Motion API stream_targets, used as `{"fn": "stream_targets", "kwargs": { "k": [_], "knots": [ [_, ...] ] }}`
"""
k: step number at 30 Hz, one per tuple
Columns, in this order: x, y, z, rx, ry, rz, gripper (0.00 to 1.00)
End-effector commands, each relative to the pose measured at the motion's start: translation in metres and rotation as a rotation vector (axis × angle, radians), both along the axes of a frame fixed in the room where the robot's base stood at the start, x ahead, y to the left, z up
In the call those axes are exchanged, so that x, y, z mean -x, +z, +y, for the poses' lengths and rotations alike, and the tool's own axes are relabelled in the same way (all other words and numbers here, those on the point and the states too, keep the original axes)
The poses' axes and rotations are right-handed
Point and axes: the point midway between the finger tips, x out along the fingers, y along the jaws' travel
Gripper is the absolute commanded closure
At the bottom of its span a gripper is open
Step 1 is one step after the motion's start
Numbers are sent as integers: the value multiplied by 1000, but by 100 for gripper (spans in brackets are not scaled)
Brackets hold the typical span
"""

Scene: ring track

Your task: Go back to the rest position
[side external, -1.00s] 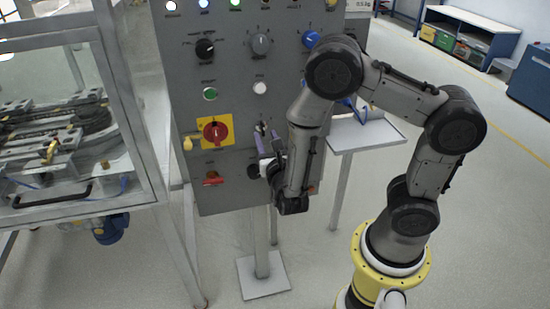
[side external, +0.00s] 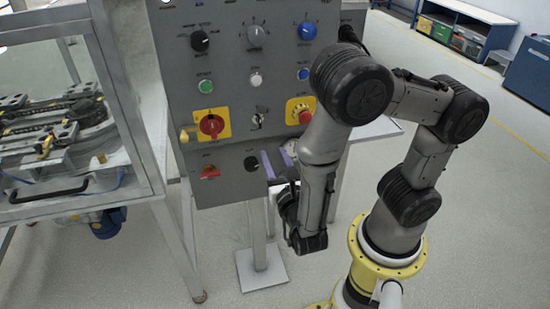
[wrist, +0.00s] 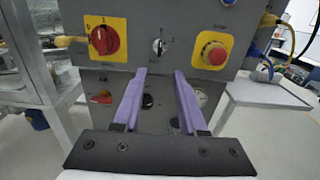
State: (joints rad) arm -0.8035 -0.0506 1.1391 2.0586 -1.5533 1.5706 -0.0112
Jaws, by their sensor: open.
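My gripper (wrist: 158,75) is open and empty, with two purple fingers spread apart in the wrist view. In the side external view my gripper (side external: 267,165) is in front of the lower right part of the grey control panel (side external: 222,120), partly hidden by my arm. In the wrist view a small key-like switch (wrist: 159,46) shows beyond and between the fingertips, apart from them. A black knob (wrist: 147,101) shows between the fingers lower on the panel.
The panel carries a red rotary switch on a yellow plate (side external: 212,125), a red emergency button (side external: 305,116) and a lower red switch (side external: 210,172). A glazed machine enclosure (side external: 75,200) stands at the left. A small side table (wrist: 262,93) is right of the panel.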

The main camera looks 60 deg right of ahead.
Motion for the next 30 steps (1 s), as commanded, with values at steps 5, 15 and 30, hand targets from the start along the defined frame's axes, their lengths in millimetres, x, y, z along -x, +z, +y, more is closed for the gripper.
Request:
{"fn": "stream_targets", "kwargs": {
  "k": [5, 15, 30],
  "knots": [
    [0, 0, 0, 0, 0, 0, 59],
    [-4, 20, -23, -65, -103, -69, 59],
    [145, 95, -107, -1159, -1153, -704, 59]
  ]
}}
